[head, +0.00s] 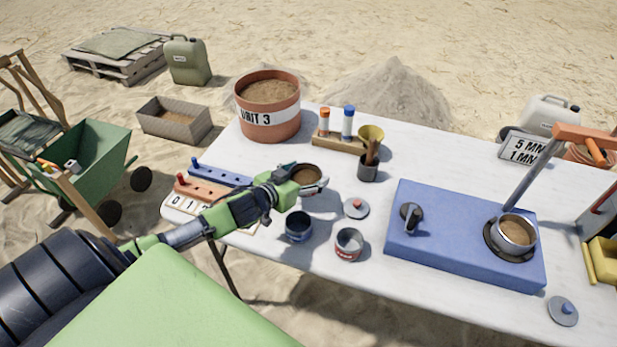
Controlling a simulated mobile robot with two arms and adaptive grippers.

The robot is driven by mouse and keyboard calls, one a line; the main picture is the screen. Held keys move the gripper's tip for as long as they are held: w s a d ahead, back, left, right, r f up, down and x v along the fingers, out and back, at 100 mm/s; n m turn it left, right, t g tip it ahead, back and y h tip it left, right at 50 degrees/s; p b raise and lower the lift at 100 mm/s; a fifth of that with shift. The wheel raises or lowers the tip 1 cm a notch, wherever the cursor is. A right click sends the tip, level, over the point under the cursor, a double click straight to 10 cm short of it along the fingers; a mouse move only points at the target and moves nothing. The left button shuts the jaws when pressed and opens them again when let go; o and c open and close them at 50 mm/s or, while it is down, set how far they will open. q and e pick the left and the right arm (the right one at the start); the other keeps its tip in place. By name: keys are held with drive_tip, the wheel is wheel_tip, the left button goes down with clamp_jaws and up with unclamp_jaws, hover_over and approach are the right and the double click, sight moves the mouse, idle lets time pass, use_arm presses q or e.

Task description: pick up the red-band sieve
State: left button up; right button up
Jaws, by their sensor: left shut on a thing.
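A small metal sieve with a red band (348,245) stands upright on the white table, in front of my left gripper and apart from it. A similar sieve with a dark blue band (299,227) stands just left of it. My left gripper (311,187) is shut on a round container of brown sand (306,173) above the table's left part. The fingers hide most of the container's side, so I cannot tell its band colour. My right gripper is not in view.
A blue machine (430,255) on the right bears another sand-filled round vessel (517,231). A grey lid (355,208) lies behind the red-band sieve. A large pot (268,122), a bottle rack (337,143) and a dark cup (367,170) stand farther back.

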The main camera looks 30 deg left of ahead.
use_arm(q)
drive_tip(key=s+d+r, duration=0.3)
drive_tip(key=s+r, duration=0.3)
drive_tip(key=s, duration=0.4)
drive_tip(key=shift+s+d+r+b, duration=0.25)
drive_tip(key=shift+d+r+b, duration=0.05)
drive_tip(key=shift+d+r, duration=0.1)
